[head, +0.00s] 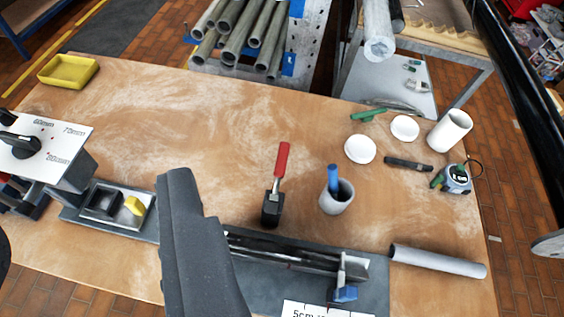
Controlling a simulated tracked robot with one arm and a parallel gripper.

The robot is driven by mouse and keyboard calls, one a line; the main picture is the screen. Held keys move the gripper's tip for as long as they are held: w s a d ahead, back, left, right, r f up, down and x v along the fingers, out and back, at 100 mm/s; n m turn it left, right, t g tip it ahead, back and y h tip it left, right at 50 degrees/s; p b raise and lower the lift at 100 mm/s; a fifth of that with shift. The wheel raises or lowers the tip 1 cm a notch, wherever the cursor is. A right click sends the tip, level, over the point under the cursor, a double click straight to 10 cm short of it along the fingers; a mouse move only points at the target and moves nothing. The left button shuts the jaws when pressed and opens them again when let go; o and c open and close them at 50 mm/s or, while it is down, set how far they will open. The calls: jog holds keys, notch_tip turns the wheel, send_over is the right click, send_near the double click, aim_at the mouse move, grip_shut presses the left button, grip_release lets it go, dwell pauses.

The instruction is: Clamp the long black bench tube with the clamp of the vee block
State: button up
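A long dark tube (285,254) lies along a grey base plate (262,292) at the front of the bench. Its left end is hidden behind my gripper. A clamp with a red handle (281,162) and a black body (271,208) stands just behind the tube. The handle points up and away; whether the clamp presses on the tube cannot be told. The vee itself is not clearly visible. My gripper (182,185) shows as a dark grey shape in the lower middle, left of the clamp. Its two fingers cannot be told apart, and nothing is seen held in it.
A grey cup (337,198) with a blue-handled tool stands right of the clamp. A block with a yellow piece (134,205) is left.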

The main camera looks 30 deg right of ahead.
jog(key=w+d+f+m+g+p, duration=0.1)
jog(key=w+d+f+p, duration=0.1)
jog(key=w, duration=0.3)
jog(key=w+d+f+g+p, duration=0.1)
jog(key=w+d+f+p, duration=0.15)
jog(key=w, duration=0.25)
jog(key=m+g+h+p, duration=0.2)
jog(key=m+g+p, duration=0.4)
jog(key=p, duration=0.7)
send_over(283, 149)
jog(key=s+a, duration=0.2)
jog(key=s, duration=0.2)
notch_tip(283, 149, down, 25)
jog(key=n+g, duration=0.1)
jog(key=shift+p+x, duration=1.35)
jog(key=shift+x, duration=5.05)
grip_shut()
jog(key=shift+a, duration=0.15)
